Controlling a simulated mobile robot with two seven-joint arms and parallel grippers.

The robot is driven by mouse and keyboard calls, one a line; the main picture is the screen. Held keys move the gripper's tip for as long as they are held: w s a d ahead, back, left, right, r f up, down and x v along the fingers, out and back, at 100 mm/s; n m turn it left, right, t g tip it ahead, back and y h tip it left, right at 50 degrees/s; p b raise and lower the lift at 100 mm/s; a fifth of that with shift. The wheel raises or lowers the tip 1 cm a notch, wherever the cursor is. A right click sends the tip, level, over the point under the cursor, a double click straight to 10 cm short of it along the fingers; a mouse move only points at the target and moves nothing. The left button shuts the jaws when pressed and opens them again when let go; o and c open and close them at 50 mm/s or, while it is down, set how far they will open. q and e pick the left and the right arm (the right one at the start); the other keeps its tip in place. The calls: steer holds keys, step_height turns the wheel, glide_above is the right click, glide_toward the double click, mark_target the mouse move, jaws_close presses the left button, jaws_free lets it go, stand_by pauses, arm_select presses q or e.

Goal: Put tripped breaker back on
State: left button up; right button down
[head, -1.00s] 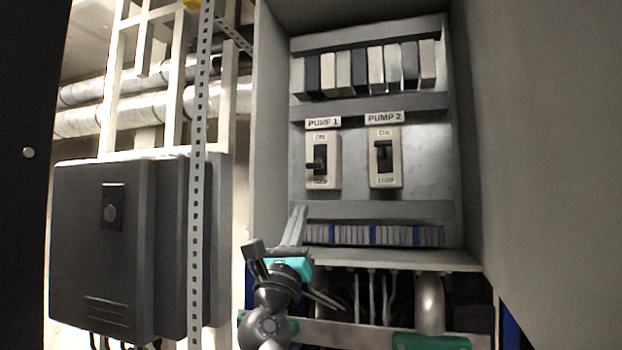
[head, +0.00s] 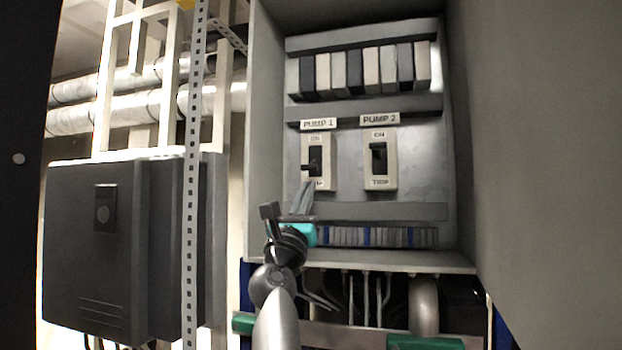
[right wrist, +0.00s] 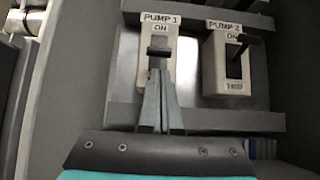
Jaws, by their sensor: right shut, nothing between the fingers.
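The PUMP 1 breaker (head: 319,160) is on the left of the cabinet's back panel. Its dark toggle (right wrist: 158,52) sits below the ON mark, lower than the PUMP 2 toggle. The PUMP 2 breaker (head: 379,158) is to its right, with its toggle (right wrist: 236,52) up near ON. My right gripper (head: 306,188) is shut and empty, its fingers pointing up at the lower part of the PUMP 1 breaker. In the right wrist view the fingertips (right wrist: 158,75) are just below the toggle and cover the TRIP mark. I cannot tell whether they touch. My left gripper is not in view.
A row of grey, black and white modules (head: 365,68) sits above the breakers. A terminal strip (head: 380,237) runs below. The cabinet's side walls (head: 266,130) box in the space. A dark wall box (head: 100,255) hangs to the left.

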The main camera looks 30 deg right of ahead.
mark_target(311, 165)
steer(key=shift+x, duration=1.95)
steer(key=shift+d, duration=0.2)
